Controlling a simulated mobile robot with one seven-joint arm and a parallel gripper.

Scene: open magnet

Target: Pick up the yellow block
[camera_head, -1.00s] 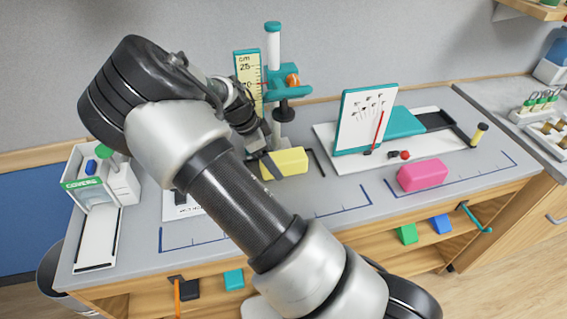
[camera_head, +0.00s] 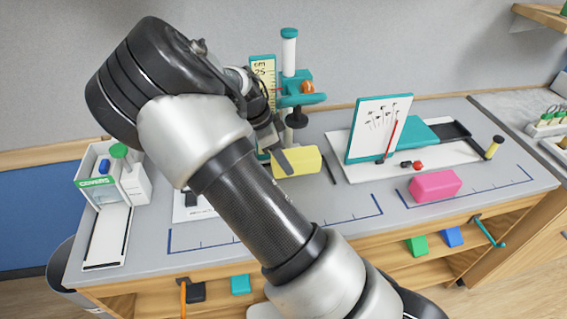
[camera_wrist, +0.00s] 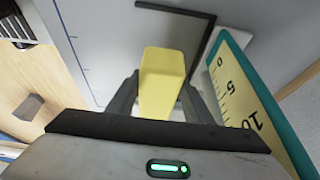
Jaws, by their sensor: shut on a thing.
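The yellow block (camera_head: 297,162) is at the back middle of the grey counter, in front of the teal stand with the cm scale. My gripper (camera_head: 281,163) is shut on it, with one dark finger across its near face in the head view. In the wrist view the yellow block (camera_wrist: 162,78) sits between the two fingers of my gripper (camera_wrist: 160,98). The head view does not show clearly whether the block is off the counter. My arm hides part of the counter to the left.
The teal stand (camera_head: 290,90) with its scale is close behind the block; the scale (camera_wrist: 240,95) fills the wrist view's right side. A pink block (camera_head: 435,185) lies to the right. A white board (camera_head: 378,130) stands upright behind it. A covers dispenser (camera_head: 98,190) is at the left.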

